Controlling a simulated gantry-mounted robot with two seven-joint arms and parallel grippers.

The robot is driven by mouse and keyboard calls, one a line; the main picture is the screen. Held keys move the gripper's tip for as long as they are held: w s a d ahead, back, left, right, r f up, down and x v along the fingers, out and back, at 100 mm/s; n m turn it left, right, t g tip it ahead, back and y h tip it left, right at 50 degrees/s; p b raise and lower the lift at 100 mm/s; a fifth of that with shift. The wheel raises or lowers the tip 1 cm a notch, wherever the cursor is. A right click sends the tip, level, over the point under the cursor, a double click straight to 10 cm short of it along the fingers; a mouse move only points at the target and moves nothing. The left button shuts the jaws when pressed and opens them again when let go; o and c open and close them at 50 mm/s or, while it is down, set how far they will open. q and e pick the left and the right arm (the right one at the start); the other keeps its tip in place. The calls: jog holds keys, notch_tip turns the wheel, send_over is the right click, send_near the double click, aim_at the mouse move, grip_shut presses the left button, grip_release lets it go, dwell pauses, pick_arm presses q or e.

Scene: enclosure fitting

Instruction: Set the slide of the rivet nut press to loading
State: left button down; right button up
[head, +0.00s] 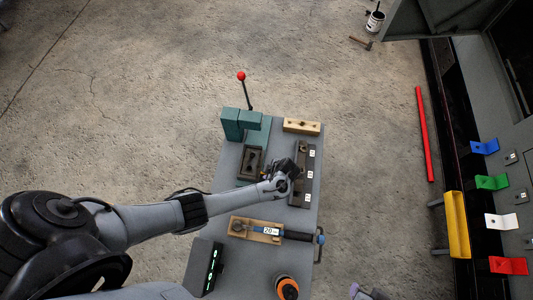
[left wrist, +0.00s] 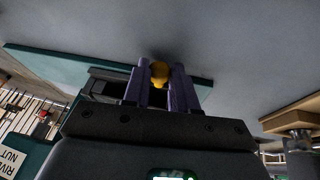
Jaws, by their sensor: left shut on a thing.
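The rivet nut press (head: 241,122) is a green machine on the cart, with a red-balled lever (head: 241,76). A dark slide block (head: 252,161) sits on its green base in front. My left gripper (head: 281,172) is right of the slide block, over the cart. In the left wrist view my left gripper (left wrist: 160,88) has its two purple fingers closed around a yellow knob (left wrist: 159,73). A dark part of the press (left wrist: 105,82) and its green base plate (left wrist: 50,68) show behind. The slide's exact position is hard to tell. My right gripper is not in view.
A dark rack with white labels (head: 302,190) stands just right of my gripper. A wooden block (head: 301,126) lies behind it. A blue-handled tool (head: 297,235) on a wooden holder (head: 240,228) and an orange-topped object (head: 287,288) are nearer the front.

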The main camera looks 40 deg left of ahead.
pick_arm(q)
jog(key=shift+d+r, duration=0.1)
jog(key=shift+d, duration=0.05)
jog(key=c, duration=1.1)
grip_release()
jog(key=shift+s, duration=0.1)
jog(key=shift+c, duration=0.2)
jog(key=shift+o, duration=1.1)
jog(key=shift+s, duration=0.1)
jog(key=shift+d+r, duration=0.1)
jog(key=shift+r, duration=0.15)
jog(key=p+v, duration=0.2)
jog(key=v, duration=0.8)
